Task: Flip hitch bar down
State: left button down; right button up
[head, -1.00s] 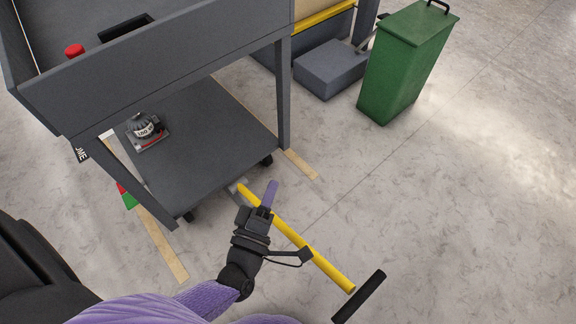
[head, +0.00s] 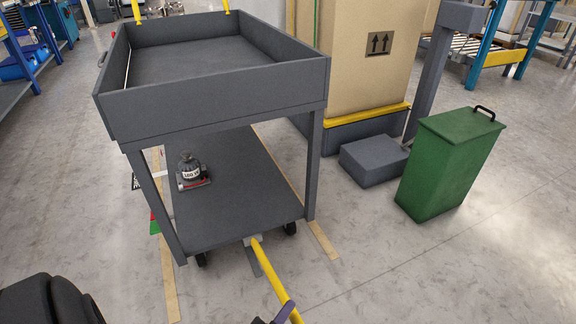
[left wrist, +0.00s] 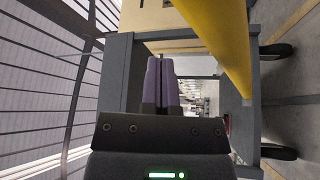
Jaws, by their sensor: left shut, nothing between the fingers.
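The yellow hitch bar (head: 274,277) joins the cart's lower front edge and slants toward me, running out of the head view at the bottom; its black handle is out of view. In the left wrist view the bar (left wrist: 224,40) passes large and close, just right of my fingers. My left gripper (left wrist: 161,62) is shut and empty, its purple fingers together beside the bar. My right gripper is not in view.
The grey cart (head: 220,97) has an empty upper tray and a small dark device (head: 189,170) on its lower shelf. A green bin (head: 449,165) and a grey block (head: 374,160) stand to the right. A large cardboard box (head: 365,60) is behind. The right front floor is clear.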

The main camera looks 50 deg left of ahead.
pick_arm(q)
jog(key=shift+d+f, duration=0.3)
jog(key=shift+d, duration=0.05)
jog(key=shift+s, duration=0.1)
jog(key=v, duration=0.7)
jog(key=shift+s, duration=0.25)
